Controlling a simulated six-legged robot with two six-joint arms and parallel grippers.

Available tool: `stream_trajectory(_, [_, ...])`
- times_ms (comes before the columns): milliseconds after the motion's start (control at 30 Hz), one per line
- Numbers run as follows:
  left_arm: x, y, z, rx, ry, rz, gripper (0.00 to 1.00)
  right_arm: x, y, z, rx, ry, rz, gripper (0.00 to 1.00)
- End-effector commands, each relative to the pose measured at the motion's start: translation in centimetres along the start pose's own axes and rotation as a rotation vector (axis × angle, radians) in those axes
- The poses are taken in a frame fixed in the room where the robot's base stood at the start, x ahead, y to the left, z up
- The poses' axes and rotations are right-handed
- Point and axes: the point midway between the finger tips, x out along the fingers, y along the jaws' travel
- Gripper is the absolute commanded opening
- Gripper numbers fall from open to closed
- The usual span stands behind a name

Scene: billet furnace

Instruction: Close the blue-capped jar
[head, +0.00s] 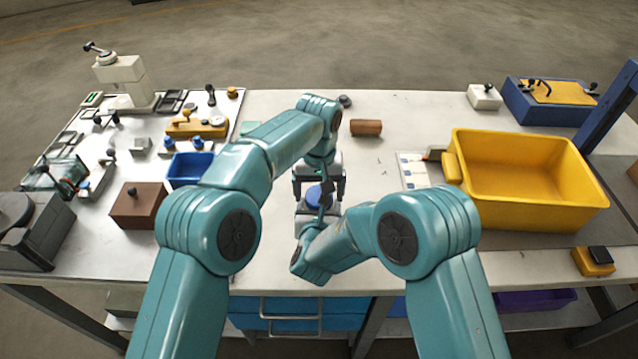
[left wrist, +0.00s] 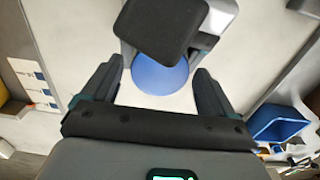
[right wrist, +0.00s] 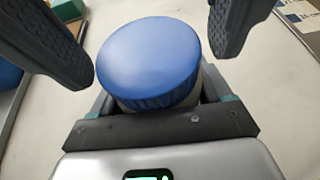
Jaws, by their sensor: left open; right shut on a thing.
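The blue cap (head: 316,197) sits on top of a pale jar, as the right wrist view shows the cap (right wrist: 150,62) over a strip of jar body (right wrist: 205,94). Whether the cap is fully seated I cannot tell. My right gripper (right wrist: 158,95) is shut around the jar body below the cap. My left gripper (head: 319,190) is open above the jar, pointing down. In the left wrist view its fingers (left wrist: 156,78) stand on both sides of the cap (left wrist: 160,76), with visible gaps. Most of the jar body is hidden by my grippers.
A brown cylinder (head: 366,128) lies behind the jar to the right. A yellow bin (head: 520,211) stands at the right. A blue bin (head: 190,184) and a brown block (head: 138,207) are at the left. The table between jar and yellow bin is mostly clear.

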Motion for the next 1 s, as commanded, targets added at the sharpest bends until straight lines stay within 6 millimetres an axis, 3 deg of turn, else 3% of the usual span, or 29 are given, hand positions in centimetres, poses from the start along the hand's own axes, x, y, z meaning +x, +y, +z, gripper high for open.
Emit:
stream_trajectory(167, [0.0, 0.0, 0.0, 0.0, 0.0, 0.0, 0.87, 0.0, 0.01, 0.12, 0.001, -0.003, 0.0, 0.0])
stream_trajectory(200, [0.0, 0.0, 0.0, 0.0, 0.0, 0.0, 0.81, 0.0, 0.01, 0.12, 0.001, -0.003, 0.0, 0.0])
stream_trajectory(367, [-0.01, 0.01, 0.0, 0.0, 0.0, 0.0, 0.29, 0.0, 0.01, 0.12, 0.001, -0.003, 0.0, 0.0])
stream_trajectory(533, [-0.02, 0.01, 0.0, 0.064, 0.0, 0.0, 0.29, 0.0, 0.01, 0.12, 0.001, -0.003, 0.0, 0.0])
stream_trajectory(800, [0.0, 0.0, 0.0, 0.501, 0.0, 0.0, 0.29, 0.0, 0.01, 0.12, 0.001, -0.003, 0.0, 0.0])
stream_trajectory(1000, [0.0, -0.01, 0.0, 0.571, 0.0, 0.0, 0.29, 0.0, 0.0, 0.12, 0.001, -0.003, 0.0, 0.0])
